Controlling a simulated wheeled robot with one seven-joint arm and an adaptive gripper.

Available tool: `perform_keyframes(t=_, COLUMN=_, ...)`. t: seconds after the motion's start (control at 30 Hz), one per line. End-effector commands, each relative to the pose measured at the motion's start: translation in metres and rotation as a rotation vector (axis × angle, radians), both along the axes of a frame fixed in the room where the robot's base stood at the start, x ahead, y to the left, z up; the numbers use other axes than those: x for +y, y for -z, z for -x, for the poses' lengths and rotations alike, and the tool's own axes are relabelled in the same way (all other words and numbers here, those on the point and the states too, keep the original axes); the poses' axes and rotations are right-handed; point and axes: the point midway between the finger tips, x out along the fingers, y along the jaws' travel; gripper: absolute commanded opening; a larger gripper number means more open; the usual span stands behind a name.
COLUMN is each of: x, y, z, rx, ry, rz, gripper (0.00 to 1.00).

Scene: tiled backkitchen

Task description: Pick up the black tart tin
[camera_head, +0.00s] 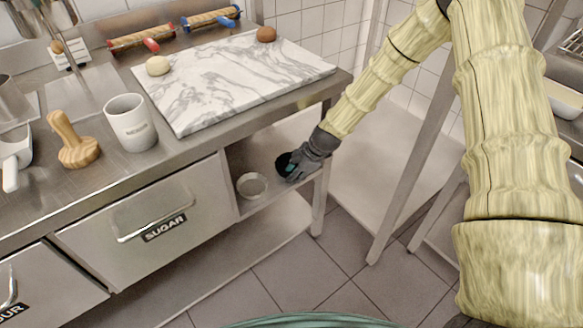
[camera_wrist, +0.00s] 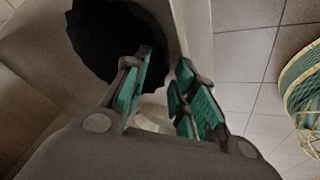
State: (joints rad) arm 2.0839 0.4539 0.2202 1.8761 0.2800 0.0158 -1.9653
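The black tart tin (camera_head: 283,161) is on the open shelf below the worktop, partly hidden behind my gripper (camera_head: 295,172). In the wrist view the tin is a dark round shape (camera_wrist: 112,42) at the upper left, overlapped by one finger. My gripper is at the tin's near right side, and its fingers (camera_wrist: 165,72) stand apart with a gap between them. I cannot tell whether a finger touches the tin or whether its rim lies in the gap.
A silver tin (camera_head: 252,185) sits on the same shelf (camera_head: 262,150), left of the black one. A table leg (camera_head: 320,205) stands close to the right of my gripper. Above are a marble board (camera_head: 235,80) and a white mug (camera_head: 131,122). The sugar drawer (camera_head: 150,220) is left.

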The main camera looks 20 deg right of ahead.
Motion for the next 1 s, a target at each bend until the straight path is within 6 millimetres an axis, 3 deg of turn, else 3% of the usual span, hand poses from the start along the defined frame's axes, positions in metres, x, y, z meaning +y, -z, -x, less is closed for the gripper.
perform_keyframes(t=0.03, x=0.000, y=0.000, z=0.000, rx=0.000, ry=0.000, rz=0.000, gripper=0.12)
perform_keyframes(t=0.1, x=0.000, y=0.000, z=0.000, rx=0.000, ry=0.000, rz=0.000, gripper=0.00)
perform_keyframes(t=0.57, x=0.000, y=-0.003, z=0.000, rx=-0.001, ry=-0.001, rz=0.000, gripper=0.00)
perform_keyframes(t=0.9, x=0.000, y=-0.039, z=0.000, rx=-0.002, ry=-0.001, rz=0.001, gripper=0.00)
perform_keyframes(t=1.0, x=0.002, y=-0.038, z=0.023, rx=0.002, ry=0.000, rz=-0.002, gripper=0.00)
